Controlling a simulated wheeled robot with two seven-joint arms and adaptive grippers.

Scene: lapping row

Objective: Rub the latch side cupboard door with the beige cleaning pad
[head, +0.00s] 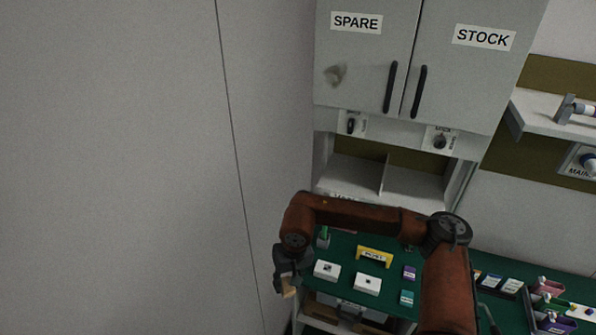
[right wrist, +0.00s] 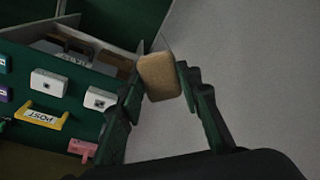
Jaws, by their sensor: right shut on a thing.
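My right gripper (head: 288,280) is low in the head view, at the left edge of the green bench. It is shut on the beige cleaning pad (head: 289,292). In the right wrist view the pad (right wrist: 159,77) sits between the fingertips, clear of any surface. The cupboard has a left door marked SPARE (head: 360,60) and a right door marked STOCK (head: 470,75), both closed. A grey smudge (head: 335,74) is on the SPARE door. The gripper is well below the doors. Small dark fittings (head: 351,123) and (head: 440,141) sit beneath them; I cannot read their labels well.
The green bench (head: 345,245) holds white boxes (head: 368,284), a yellow POST piece (head: 374,255) and small purple and green items. Open cubbies (head: 356,172) lie under the cupboard. A shelf (head: 545,115) juts out at right. A plain wall fills the left.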

